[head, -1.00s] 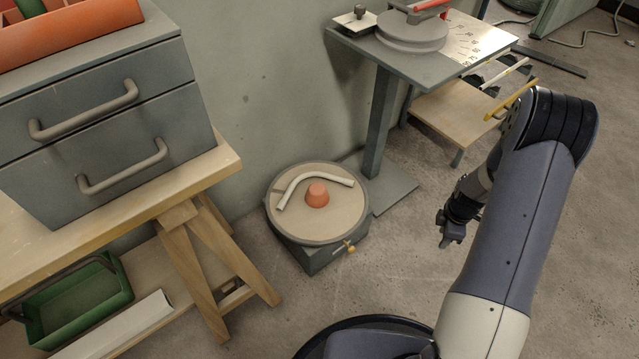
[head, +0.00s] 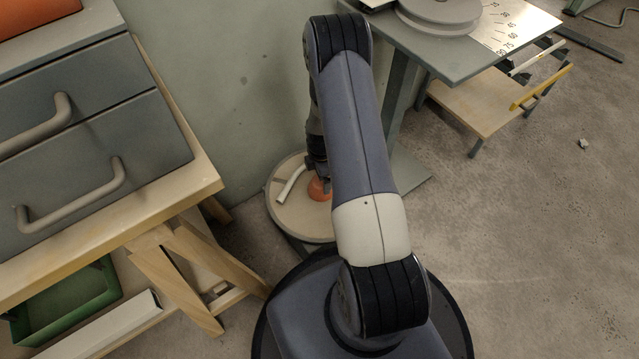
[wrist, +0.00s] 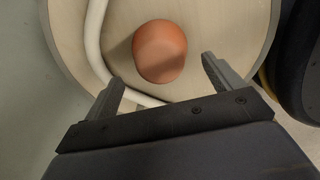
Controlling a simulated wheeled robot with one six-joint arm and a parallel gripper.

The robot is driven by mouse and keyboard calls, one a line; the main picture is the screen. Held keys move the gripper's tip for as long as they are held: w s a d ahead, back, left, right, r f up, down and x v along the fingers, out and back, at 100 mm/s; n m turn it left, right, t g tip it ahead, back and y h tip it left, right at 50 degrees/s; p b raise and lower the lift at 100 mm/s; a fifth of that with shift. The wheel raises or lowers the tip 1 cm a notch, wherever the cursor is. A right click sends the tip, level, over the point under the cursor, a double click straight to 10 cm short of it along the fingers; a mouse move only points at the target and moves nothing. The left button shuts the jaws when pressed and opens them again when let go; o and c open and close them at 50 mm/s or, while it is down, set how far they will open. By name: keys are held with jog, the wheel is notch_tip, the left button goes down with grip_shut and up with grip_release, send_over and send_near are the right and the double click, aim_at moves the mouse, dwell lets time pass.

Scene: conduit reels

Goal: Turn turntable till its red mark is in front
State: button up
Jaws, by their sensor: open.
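The turntable (head: 283,221) is a low round disc with a pale tan top and grey rim, on the floor by the wall. It also shows in the wrist view (wrist: 205,20). An orange-red rounded cone (wrist: 160,51) stands near the disc's middle, partly hidden in the head view (head: 318,189). A white bent conduit (wrist: 95,40) lies beside the cone. I see no separate red mark on the disc; my arm hides its right part in the head view. My gripper (wrist: 162,74) is open above the disc, its fingers to either side of the cone's near side, holding nothing.
A wooden bench (head: 190,205) with grey drawers (head: 90,140) stands at left, a green bin (head: 70,300) beneath. A grey stand (head: 440,55) with a marked plate is behind right, a low wooden shelf (head: 470,110) beside it. The floor at right is mostly clear.

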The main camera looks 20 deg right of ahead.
jog(key=shift+f+b, duration=0.5)
jog(key=shift+f, duration=1.7)
jog(key=c, duration=1.4)
